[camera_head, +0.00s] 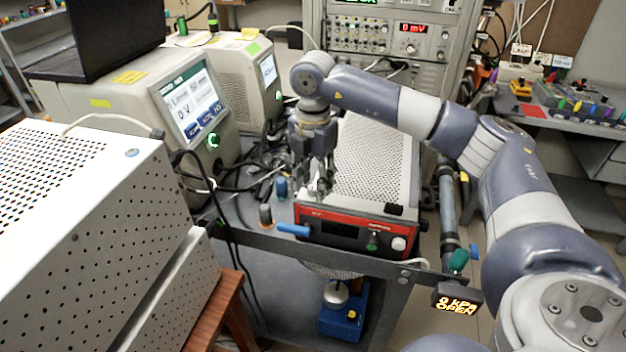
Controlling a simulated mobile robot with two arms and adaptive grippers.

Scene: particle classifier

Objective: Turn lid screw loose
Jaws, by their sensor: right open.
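My right arm comes in from the right and bends down at the wrist. Its gripper (319,188) points down, open, over the front left part of a perforated metal box (372,165) with a red-framed front panel (345,231). Nothing shows between its fingers; whether the fingertips touch the box cannot be told. I cannot make out a lid screw for certain; it may be hidden by the gripper. A small blue knob (282,188) and a dark knob (265,214) stand left of the gripper. A blue handle (293,230) lies at the panel's left front. My left gripper is not in view.
Two screen instruments (196,104) stand at the back left, with black cables (250,165) beside the gripper. A large perforated white housing (90,215) fills the left. An electronics rack (385,38) stands behind.

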